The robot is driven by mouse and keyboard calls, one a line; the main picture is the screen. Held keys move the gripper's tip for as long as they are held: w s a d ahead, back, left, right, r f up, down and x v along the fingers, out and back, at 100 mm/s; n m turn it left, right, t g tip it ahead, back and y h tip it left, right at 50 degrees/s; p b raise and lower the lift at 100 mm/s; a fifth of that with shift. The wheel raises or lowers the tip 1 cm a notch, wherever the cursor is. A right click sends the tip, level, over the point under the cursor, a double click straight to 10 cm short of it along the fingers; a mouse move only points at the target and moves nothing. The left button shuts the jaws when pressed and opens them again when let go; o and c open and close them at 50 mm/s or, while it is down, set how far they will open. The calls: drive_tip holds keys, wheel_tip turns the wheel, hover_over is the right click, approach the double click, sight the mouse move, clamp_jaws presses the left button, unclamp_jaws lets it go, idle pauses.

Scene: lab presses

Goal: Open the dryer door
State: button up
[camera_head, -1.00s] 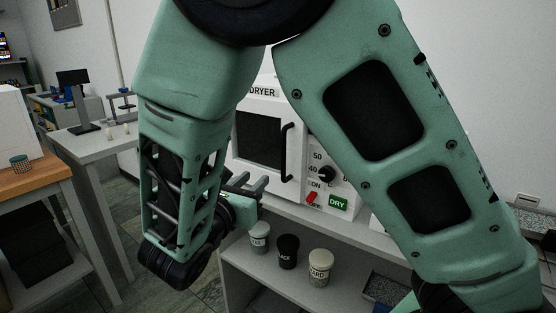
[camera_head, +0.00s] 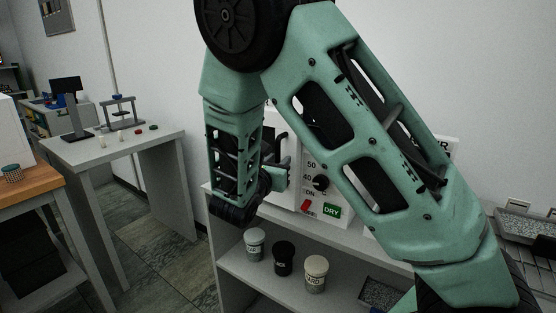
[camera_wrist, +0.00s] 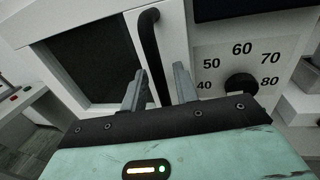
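The white dryer (camera_head: 340,168) stands on the shelf unit, mostly hidden behind my arm in the head view. Its door (camera_wrist: 95,60), with a dark window, appears shut in the wrist view. The black vertical door handle (camera_wrist: 149,45) is at the door's right edge; a piece of it shows in the head view (camera_head: 284,130). My gripper (camera_wrist: 160,72) is open at the handle, one finger on each side. The fingers are apart, with a gap between the handle and the right finger. In the head view my gripper (camera_head: 283,174) is in front of the dryer.
Right of the handle are a temperature dial (camera_wrist: 241,86), a red switch (camera_head: 305,205) and a green DRY button (camera_head: 332,210). Three jars, one being the black jar (camera_head: 284,258), stand on the lower shelf. A grey table (camera_head: 120,148) is at left; the floor between is clear.

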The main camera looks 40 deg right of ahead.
drive_tip(key=shift+w+d, duration=0.15)
drive_tip(key=shift+d, duration=0.1)
clamp_jaws()
drive_tip(key=shift+a, duration=0.1)
